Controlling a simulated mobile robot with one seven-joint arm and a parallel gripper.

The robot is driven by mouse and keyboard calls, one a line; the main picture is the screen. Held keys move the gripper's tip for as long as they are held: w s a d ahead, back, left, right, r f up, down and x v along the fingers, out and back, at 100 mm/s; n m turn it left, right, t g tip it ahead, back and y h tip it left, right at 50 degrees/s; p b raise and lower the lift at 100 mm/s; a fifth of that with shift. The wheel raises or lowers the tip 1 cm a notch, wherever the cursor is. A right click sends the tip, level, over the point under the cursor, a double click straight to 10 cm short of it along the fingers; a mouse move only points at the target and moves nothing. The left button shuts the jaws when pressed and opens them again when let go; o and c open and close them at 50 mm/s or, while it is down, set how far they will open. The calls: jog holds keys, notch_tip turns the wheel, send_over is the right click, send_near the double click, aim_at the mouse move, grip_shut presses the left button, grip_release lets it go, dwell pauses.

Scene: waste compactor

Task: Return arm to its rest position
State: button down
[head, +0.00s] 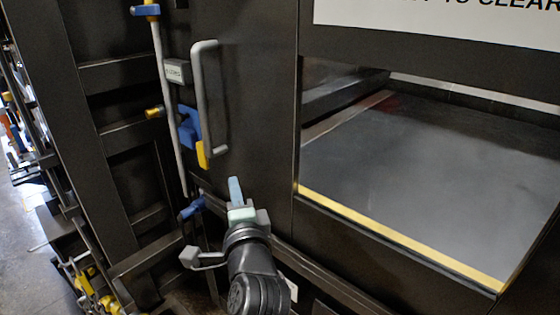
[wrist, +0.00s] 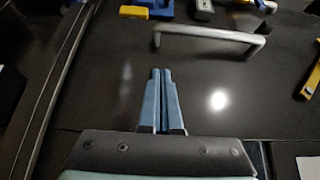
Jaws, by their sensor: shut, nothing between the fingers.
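My gripper (head: 235,190) is in the lower middle of the head view, in front of the dark compactor panel (head: 250,120). Its blue fingers point up, and they also show in the wrist view (wrist: 160,95). The fingers are shut together with nothing between them. A grey bar handle (head: 203,95) is fixed to the panel above my gripper. In the wrist view the handle (wrist: 208,34) lies beyond the fingertips, apart from them.
A blue and yellow latch (head: 190,128) sits beside the handle, on a long grey rod (head: 168,90). To the right is an opening with a yellow lower edge (head: 400,238). Dark frame beams (head: 85,130) stand on the left. A white sign (head: 440,18) is at the top right.

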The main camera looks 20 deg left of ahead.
jog(key=s+d+r+n+t+h, duration=0.25)
jog(key=d+r, duration=0.35)
jog(key=r, duration=0.4)
jog(key=s+d+r+n+t+h, duration=0.1)
jog(key=d+r+n+t, duration=0.3)
jog(key=d+r, duration=0.45)
jog(key=s+d+r+n+t+h, duration=0.2)
jog(key=s+d+r+t+h, duration=0.1)
jog(key=s+r, duration=0.4)
jog(key=s+d+r+n+t+h, duration=0.3)
jog(key=s+d+r, duration=0.3)
jog(key=r, duration=0.3)
jog(key=shift+s+d+r, duration=0.2)
jog(key=shift+s+d, duration=0.05)
jog(key=shift+s, duration=0.3)
